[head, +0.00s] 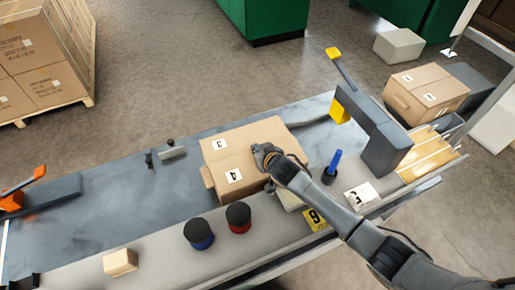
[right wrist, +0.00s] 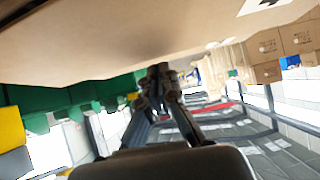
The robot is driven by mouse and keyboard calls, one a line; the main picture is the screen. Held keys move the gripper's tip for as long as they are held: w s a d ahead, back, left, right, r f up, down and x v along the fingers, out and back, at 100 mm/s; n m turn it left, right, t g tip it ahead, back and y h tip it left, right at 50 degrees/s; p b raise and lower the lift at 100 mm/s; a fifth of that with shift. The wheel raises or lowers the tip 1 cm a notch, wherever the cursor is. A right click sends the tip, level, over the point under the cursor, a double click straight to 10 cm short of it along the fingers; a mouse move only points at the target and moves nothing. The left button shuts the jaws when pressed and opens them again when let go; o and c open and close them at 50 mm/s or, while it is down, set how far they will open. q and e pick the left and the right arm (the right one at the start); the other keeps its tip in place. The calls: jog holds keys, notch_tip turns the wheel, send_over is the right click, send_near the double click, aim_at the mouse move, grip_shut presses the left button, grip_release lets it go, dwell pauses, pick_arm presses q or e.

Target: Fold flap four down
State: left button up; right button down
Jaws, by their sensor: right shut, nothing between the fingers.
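A cardboard box (head: 262,134) stands on the grey conveyor in the head view, with labels 3 and 4 on its top. Flap four (head: 232,175), the near one, looks down or nearly flat beside flap three (head: 219,144); any small gap cannot be told. My right gripper (head: 263,154) is shut and empty, at the right part of flap four. In the right wrist view its fingers (right wrist: 160,76) show close below a broad cardboard surface (right wrist: 120,40); contact is not clear. My left gripper is out of view.
A blue-handled tool (head: 334,165) stands right of my gripper. A grey-yellow arch (head: 375,130) spans the conveyor's right end.

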jog(key=shift+w+r+p, duration=0.1)
jog(key=shift+w+p, duration=0.05)
jog(key=shift+p, duration=0.2)
jog(key=shift+w+g+h+p, duration=0.1)
jog(key=shift+g+h+p, duration=0.2)
jog(key=shift+g, duration=0.1)
jog(key=shift+w+a+f+g+b, duration=0.1)
jog(key=shift+f+g+b, duration=0.1)
jog(key=shift+f, duration=0.4)
jog(key=shift+w+a+f+g+b, duration=0.1)
jog(key=shift+f+b, duration=0.1)
jog(key=shift+f, duration=0.35)
jog(key=shift+r, duration=0.15)
